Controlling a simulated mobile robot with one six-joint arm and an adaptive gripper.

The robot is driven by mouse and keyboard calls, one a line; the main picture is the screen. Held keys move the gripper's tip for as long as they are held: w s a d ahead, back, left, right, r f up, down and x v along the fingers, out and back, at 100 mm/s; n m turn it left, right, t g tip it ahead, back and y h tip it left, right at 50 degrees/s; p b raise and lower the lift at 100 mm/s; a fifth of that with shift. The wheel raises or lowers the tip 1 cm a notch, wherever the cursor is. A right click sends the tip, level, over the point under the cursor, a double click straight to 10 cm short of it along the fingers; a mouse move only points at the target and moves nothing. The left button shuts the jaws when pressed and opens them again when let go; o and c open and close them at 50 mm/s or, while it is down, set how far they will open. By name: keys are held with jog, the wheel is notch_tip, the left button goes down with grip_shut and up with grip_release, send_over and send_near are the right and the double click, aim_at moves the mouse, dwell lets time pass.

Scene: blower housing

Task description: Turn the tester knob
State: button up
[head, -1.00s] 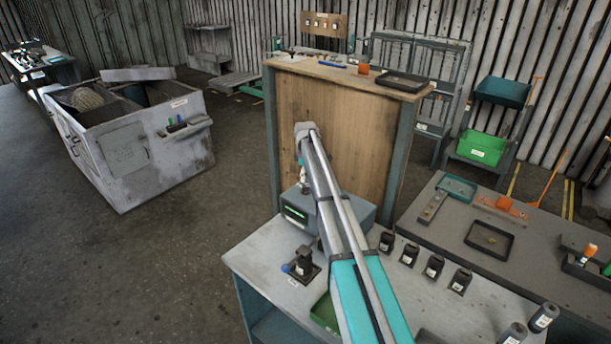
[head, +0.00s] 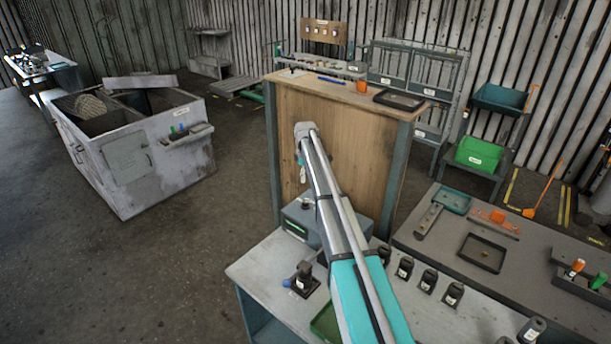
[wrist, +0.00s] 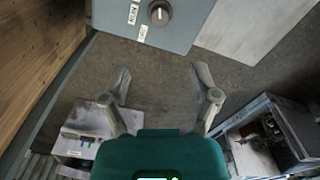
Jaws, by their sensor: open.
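The tester is a grey box with a green-lit display (head: 296,229) on the bench, partly hidden behind my arm in the head view. Its top shows in the wrist view (wrist: 178,36) at the upper edge, with small white labels. The round tester knob (wrist: 160,13) has a pale pointer mark and sits near the top edge of the wrist view. In the head view the knob (head: 306,204) is a small dark bump. My gripper (wrist: 161,72) is open and empty, its two fingers spread below the tester's edge in the wrist view, apart from the knob.
A dark fixture with a blue knob (head: 304,280) stands on the bench in front of the tester. Several black labelled containers (head: 428,281) line the bench to the right. A tall wooden panel (head: 340,150) rises behind the tester. Open floor (head: 130,270) lies to the left.

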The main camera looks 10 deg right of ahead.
jog(key=s+a+f+m+b, duration=0.1)
jog(key=s+f+m+b, duration=0.1)
jog(key=s, duration=0.7)
jog(key=s+a+f+m+b, duration=0.2)
jog(key=s+f+m+b, duration=0.1)
jog(key=s, duration=0.6)
jog(key=s+a+f+m+b, duration=0.2)
jog(key=s+f+b, duration=0.1)
jog(key=s, duration=0.7)
jog(key=shift+a+f+b, duration=0.15)
jog(key=shift+f+b, duration=0.15)
jog(key=shift+b, duration=0.25)
jog(key=shift+s+a+f+m, duration=0.1)
jog(key=shift+s+f+m, duration=0.1)
jog(key=shift+s+m, duration=0.5)
jog(key=shift+s, duration=0.25)
jog(key=s+f+m+b, duration=0.1)
jog(key=s+f+b, duration=0.1)
jog(key=s, duration=0.5)
jog(key=s+a+f+m+b, duration=0.1)
jog(key=s+f+m+b, duration=0.1)
jog(key=s, duration=0.5)
jog(key=shift+a+f+b, duration=0.25)
jog(key=shift+a+b, duration=0.05)
jog(key=shift+b, duration=0.15)
